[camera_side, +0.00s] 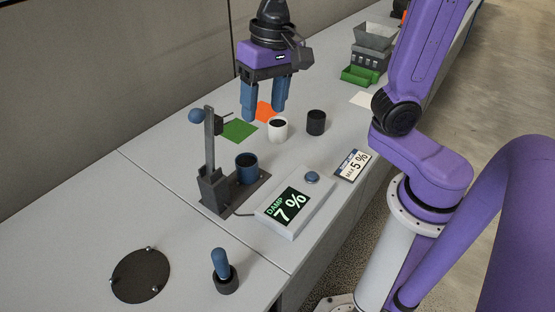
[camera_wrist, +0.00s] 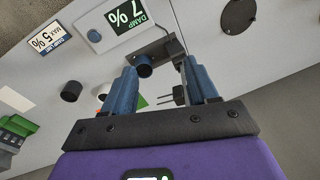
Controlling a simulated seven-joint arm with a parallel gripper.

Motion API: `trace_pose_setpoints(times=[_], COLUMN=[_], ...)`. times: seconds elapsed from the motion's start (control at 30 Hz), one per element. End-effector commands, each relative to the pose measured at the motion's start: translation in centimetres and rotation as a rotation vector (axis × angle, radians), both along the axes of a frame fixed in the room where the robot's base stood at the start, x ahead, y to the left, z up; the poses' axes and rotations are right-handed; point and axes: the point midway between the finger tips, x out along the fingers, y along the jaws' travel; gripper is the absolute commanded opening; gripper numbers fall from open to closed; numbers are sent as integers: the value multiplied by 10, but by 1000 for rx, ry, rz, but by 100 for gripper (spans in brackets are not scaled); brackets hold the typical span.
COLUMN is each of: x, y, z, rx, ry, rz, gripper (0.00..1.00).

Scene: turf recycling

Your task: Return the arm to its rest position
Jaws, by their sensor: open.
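My gripper (camera_side: 265,98) is purple with blue fingers. It hangs above the bench, over the area of the green and orange squares and the white cup. Its fingers are spread apart with nothing between them, and the wrist view also shows the open fingers (camera_wrist: 161,90). My arm reaches in from the right, and parts of it cover the right side of the side view.
Below my gripper are a white cup (camera_side: 278,130), a black cup (camera_side: 316,122) and a green square (camera_side: 239,131). A blue cup (camera_side: 247,168) stands at a post device (camera_side: 212,185). A meter (camera_side: 291,203) reads "DAMP 7 %"; a card (camera_side: 352,166) reads "MAX 5 %". A hopper (camera_side: 374,40) stands behind.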

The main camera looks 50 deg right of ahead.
Motion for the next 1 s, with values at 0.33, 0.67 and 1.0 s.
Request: trace_pose_setpoints(times=[0.33,0.67,1.0], x=[-69,-129,-146], y=[-34,-70,-81], z=[-43,-76,-85], rx=[-71,-117,-127], ry=[-26,-43,-49], rz=[634,1178,1341], gripper=[58,58,58])
